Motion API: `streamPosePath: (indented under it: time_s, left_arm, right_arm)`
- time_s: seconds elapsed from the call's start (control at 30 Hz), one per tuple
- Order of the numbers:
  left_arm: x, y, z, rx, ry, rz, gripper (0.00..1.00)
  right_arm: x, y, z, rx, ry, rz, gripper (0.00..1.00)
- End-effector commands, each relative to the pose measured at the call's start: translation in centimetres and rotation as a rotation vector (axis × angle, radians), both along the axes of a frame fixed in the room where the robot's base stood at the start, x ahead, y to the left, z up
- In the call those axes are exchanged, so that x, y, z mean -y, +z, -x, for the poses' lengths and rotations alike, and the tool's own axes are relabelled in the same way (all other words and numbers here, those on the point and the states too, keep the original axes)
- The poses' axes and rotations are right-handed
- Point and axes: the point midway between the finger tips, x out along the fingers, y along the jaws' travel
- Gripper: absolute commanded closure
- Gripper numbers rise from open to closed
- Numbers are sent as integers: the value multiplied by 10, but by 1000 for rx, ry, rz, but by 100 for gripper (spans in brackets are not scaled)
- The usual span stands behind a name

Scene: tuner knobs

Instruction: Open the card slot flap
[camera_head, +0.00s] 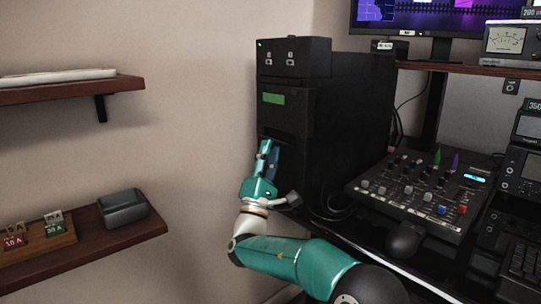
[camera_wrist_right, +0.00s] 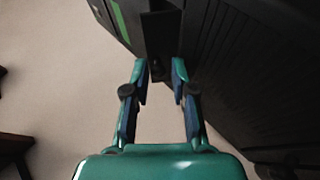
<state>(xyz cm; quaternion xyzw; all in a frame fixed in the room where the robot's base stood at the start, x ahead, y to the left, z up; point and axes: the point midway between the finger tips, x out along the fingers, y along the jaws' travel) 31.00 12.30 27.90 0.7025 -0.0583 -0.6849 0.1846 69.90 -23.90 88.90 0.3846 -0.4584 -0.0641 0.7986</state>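The black equipment tower (camera_head: 345,120) stands against the wall, with a green label (camera_head: 273,98) on its front. My right gripper (camera_head: 268,150) is at the lower front of the tower, below the label. In the right wrist view my gripper (camera_wrist_right: 160,72) is open, its fingers apart. A dark panel (camera_wrist_right: 162,35) lies just beyond the fingertips, with a small dark knob-like part between them. I cannot tell which part is the card slot flap, or whether the fingers touch anything. My left gripper is not in view.
A mixer panel with knobs (camera_head: 420,190) and a black mouse (camera_head: 406,240) are right of the tower. Two wall shelves are at left; the lower shelf (camera_head: 95,252) holds a dark tray (camera_head: 123,208) and labelled blocks. Cables lie beside the tower's base.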

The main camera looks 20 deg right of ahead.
Motion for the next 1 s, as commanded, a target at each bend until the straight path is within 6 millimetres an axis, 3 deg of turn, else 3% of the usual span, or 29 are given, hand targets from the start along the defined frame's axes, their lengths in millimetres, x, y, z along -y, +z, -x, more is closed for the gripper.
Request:
streamPosePath:
  time_s: [0.47, 1.0]
  left_arm:
    - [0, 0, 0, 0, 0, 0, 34]
    - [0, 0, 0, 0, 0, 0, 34]
  right_arm:
    - [-4, -3, 2, -1, 3, 1, 59]
    - [-34, -50, 38, -2, 4, 0, 59]
